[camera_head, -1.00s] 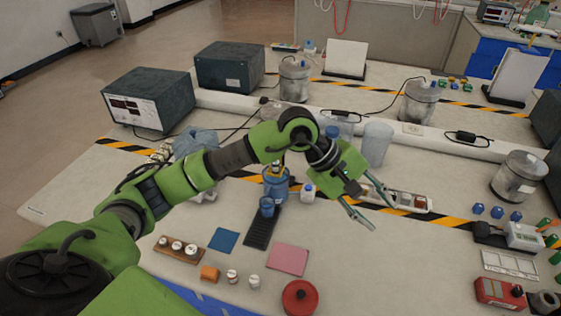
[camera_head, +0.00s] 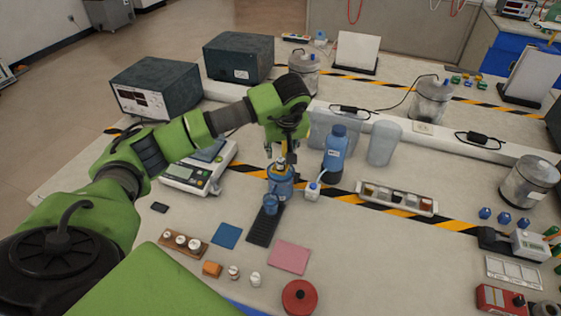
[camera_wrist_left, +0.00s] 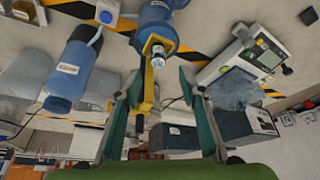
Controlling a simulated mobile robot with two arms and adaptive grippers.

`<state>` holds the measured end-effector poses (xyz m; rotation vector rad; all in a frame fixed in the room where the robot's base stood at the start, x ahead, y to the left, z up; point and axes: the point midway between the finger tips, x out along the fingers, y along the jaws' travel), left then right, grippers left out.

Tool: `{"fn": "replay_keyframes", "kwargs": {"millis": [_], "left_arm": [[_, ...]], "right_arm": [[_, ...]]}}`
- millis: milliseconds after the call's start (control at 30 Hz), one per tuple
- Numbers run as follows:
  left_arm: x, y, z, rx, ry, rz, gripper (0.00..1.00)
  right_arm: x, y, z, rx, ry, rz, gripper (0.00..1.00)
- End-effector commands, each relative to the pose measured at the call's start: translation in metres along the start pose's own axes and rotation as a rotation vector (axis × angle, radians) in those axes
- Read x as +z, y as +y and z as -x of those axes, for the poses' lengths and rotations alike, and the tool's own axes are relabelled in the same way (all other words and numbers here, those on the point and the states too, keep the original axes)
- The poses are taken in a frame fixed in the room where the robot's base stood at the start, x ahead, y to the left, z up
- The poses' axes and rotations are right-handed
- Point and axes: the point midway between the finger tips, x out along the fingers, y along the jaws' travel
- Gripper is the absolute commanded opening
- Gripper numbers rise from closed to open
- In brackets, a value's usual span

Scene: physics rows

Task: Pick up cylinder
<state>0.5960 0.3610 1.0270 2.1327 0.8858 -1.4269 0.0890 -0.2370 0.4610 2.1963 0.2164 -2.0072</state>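A blue cylindrical container (camera_head: 280,188) stands on the bench, with a yellow part and a clear-tipped part at its top. It also shows in the wrist view (camera_wrist_left: 154,14). I cannot tell for certain which thing is the task's cylinder. My left gripper (camera_head: 280,150) points down just above this container, partly hidden by its own wrist. In the wrist view the two green fingers of this gripper (camera_wrist_left: 158,85) are spread apart. The yellow part (camera_wrist_left: 147,85) shows between them, not visibly clamped. My right gripper is not in view.
A blue bottle (camera_head: 335,155) and a small white bottle (camera_head: 312,191) stand close on the right. A balance (camera_head: 190,176) is on the left. A sample tray (camera_head: 397,199) lies further right.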

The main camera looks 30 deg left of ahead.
Motion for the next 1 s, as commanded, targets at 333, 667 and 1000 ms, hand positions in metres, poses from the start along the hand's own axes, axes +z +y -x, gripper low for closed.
{"fn": "replay_keyframes", "kwargs": {"millis": [333,667,1000], "left_arm": [[0.003,0.002,-0.032,-0.003,-0.006,0.0,0.37],[0.003,0.003,-0.057,0.002,0.0,0.0,0.37],[0.003,0.003,-0.057,0.001,0.0,0.0,0.0]], "right_arm": [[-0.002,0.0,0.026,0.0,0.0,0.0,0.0],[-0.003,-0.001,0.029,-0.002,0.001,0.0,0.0],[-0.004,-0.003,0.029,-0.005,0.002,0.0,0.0]]}}
